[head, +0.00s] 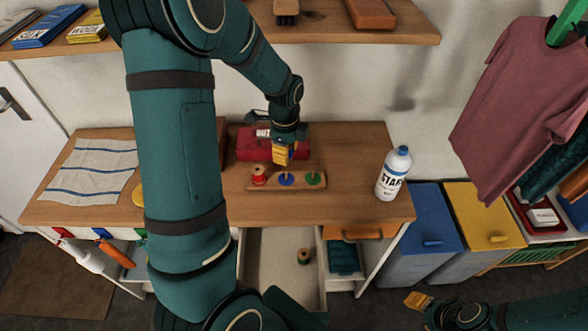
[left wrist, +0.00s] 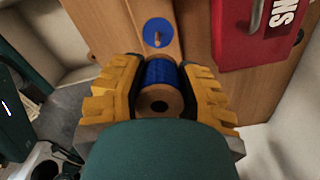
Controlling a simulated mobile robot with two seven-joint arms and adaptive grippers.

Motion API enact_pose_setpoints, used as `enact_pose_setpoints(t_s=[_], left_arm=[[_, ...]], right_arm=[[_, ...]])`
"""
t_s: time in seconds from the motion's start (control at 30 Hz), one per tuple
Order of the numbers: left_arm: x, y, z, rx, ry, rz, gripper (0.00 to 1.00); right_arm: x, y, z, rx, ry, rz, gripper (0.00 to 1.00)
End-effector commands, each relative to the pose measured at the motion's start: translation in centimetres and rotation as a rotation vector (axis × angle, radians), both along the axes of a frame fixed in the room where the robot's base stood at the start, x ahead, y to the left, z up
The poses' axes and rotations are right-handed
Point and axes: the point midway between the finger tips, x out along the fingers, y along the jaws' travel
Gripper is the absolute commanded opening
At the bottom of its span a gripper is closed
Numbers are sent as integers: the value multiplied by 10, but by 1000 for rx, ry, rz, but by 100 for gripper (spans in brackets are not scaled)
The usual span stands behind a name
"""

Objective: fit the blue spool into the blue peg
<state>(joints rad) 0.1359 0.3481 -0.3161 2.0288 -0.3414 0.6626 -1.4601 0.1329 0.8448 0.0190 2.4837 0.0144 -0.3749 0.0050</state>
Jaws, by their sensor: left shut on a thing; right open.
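My left gripper (head: 283,157) is shut on the blue spool (left wrist: 160,78), which shows between the yellow fingers in the left wrist view with its wooden end towards the camera. In the head view the gripper hides the spool. The peg board (head: 248,185) lies on the wooden counter. Its blue peg (head: 287,180) is bare, just below the gripper in the head view; it also shows beyond the spool in the left wrist view (left wrist: 157,33). A red spool (head: 259,175) sits at the board's left peg. My right gripper (head: 418,300) is open at the lower right, away from the board.
The green peg (head: 313,178) is bare. A green spool (head: 304,256) stands in the open drawer (head: 265,270). A red box (head: 250,145) stands behind the board. A white bottle (head: 393,173) stands at the counter's right. A striped cloth (head: 93,170) lies at the left.

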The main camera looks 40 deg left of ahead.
Motion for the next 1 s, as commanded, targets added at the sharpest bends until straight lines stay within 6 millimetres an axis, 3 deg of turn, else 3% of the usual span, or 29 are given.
enact_pose_setpoints(t_s=[0.2, 0.47, 0.7, 1.0], left_arm=[[-1, 0, -41, -1, 6, 1, 9], [-1, 0, -61, -1, 2, 0, 9], [-1, 0, -91, 0, 3, 2, 9], [-1, 0, -93, 0, 1, 1, 9]], right_arm=[[0, 0, -6, -1, 1, 0, 47], [0, 0, -8, -2, 0, 0, 47], [0, 1, -12, -3, 1, 0, 47], [0, 1, -13, -3, 2, 0, 47]])
